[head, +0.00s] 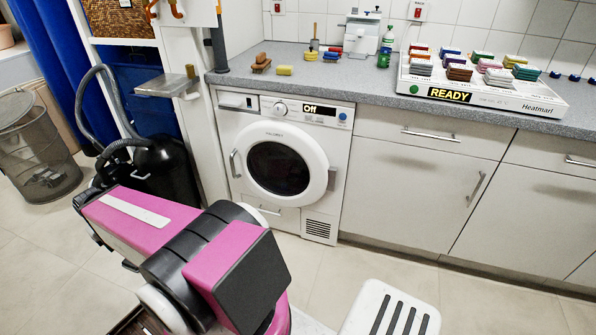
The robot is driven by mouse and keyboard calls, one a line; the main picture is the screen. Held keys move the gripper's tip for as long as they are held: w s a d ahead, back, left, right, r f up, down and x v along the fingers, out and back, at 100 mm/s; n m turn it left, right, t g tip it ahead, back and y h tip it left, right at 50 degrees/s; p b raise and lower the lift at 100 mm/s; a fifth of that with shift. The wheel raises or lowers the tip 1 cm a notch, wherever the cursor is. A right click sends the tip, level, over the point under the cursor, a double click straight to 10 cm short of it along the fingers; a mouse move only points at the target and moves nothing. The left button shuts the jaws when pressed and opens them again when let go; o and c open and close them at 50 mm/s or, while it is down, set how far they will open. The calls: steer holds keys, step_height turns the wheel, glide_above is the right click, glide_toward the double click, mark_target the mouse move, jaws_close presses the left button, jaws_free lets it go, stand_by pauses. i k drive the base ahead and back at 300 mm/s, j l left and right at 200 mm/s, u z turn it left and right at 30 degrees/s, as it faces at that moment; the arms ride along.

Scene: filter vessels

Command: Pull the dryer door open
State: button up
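The white dryer (319,151) stands under the grey counter, left of the cabinets, and its display reads "Off". Its round door (306,143) has a dark glass window (278,168) and looks shut. A curved door handle (234,163) is on the door's left side, and a small fitting shows at its right side. My pink and black arm links cross the lower left, in front of the dryer, and the door is not covered by them. I cannot make out my gripper or its fingers in the head view.
Left of the dryer are a black vacuum cleaner (165,172) with a hose and a wire mesh bin (40,150). Closed cabinets (420,190) stand to the right. A white slotted surface (365,310) is at the bottom. Tiled floor in front of the dryer looks clear.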

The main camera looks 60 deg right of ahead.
mark_target(322, 176)
steer(key=z, duration=2.1)
